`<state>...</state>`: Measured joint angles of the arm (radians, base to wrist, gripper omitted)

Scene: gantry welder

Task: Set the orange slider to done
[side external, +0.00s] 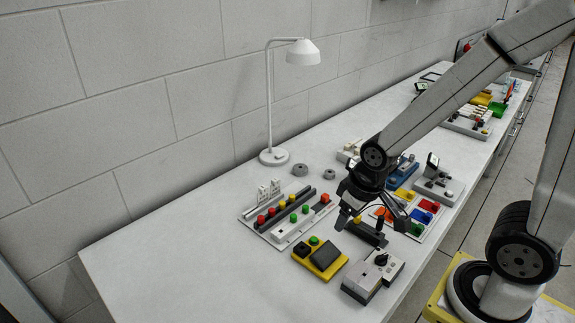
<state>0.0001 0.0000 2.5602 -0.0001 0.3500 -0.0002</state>
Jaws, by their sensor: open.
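My gripper (374,215) hangs over the right part of the near table group, with its two fingers spread apart and nothing visible between them. A dark block with a small yellow knob (357,219) lies just below and behind the fingers. An orange-red block (325,198) sits at the right end of a dark rail on the white board (284,243), left of my gripper. It may be the orange slider, but it is too small to be sure. No "done" mark is readable. My gripper is apart from this block and partly hides the things behind it.
A yellow box with green and black buttons (320,258) and a grey box with a black knob (373,277) stand at the front. A white lamp (274,156) stands behind the board. Coloured blocks (426,206) lie right of my gripper. The table's left end is clear.

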